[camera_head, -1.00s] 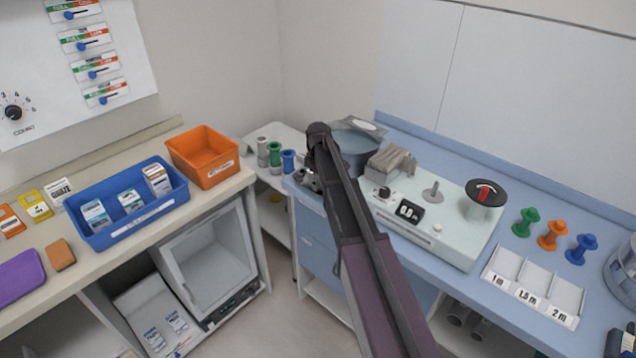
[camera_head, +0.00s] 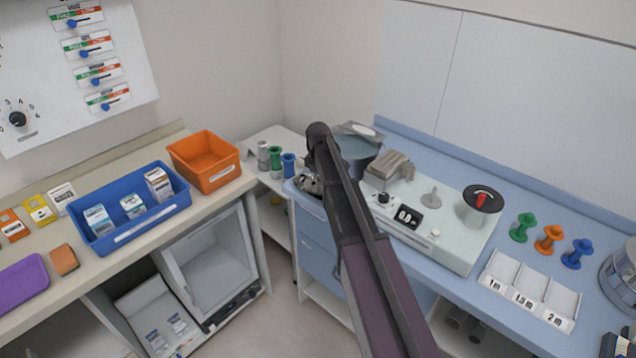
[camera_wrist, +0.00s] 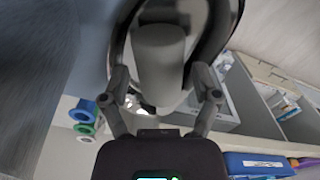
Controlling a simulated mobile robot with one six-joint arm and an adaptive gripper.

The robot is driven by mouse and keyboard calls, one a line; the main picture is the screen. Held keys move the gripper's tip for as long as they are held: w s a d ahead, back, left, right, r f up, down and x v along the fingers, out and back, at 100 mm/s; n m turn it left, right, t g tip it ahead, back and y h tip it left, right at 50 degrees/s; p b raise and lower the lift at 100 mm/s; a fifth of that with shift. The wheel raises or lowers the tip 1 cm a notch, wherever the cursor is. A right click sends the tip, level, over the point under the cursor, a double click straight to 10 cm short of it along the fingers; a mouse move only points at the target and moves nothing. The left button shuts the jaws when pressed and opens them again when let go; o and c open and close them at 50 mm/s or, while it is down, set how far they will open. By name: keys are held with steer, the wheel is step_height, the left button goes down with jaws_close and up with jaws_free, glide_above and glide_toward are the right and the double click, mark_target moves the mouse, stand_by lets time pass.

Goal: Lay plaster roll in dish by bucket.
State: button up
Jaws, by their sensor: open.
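A pale grey cylinder, which looks like the plaster roll (camera_wrist: 158,60), lies within the shiny oval rim of a metal dish (camera_wrist: 118,45) in the wrist view. My gripper (camera_wrist: 160,82) is open, with one finger on either side of the roll's near end. Whether the fingers touch it cannot be told. In the head view my arm hides the roll and most of the gripper at the left end of the blue counter. The grey-blue bucket (camera_head: 358,152) stands just right of my arm there, partly hidden by it.
A side shelf holds grey, green (camera_head: 274,157) and blue spools left of my arm. A machine (camera_head: 450,235) with a dial fills the counter's middle. An orange bin (camera_head: 205,158) and blue tray (camera_head: 135,228) stand on the left counter. Floor shows between the counters.

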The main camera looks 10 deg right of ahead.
step_height(320, 180, up, 10)
steer(key=p, duration=0.9)
steer(key=shift+s, duration=0.1)
stand_by(0.6)
steer(key=s+a+m, duration=0.1)
steer(key=s+m, duration=1)
steer(key=s, duration=1.8)
steer(key=shift+a+m, duration=0.2)
steer(key=shift+m, duration=0.2)
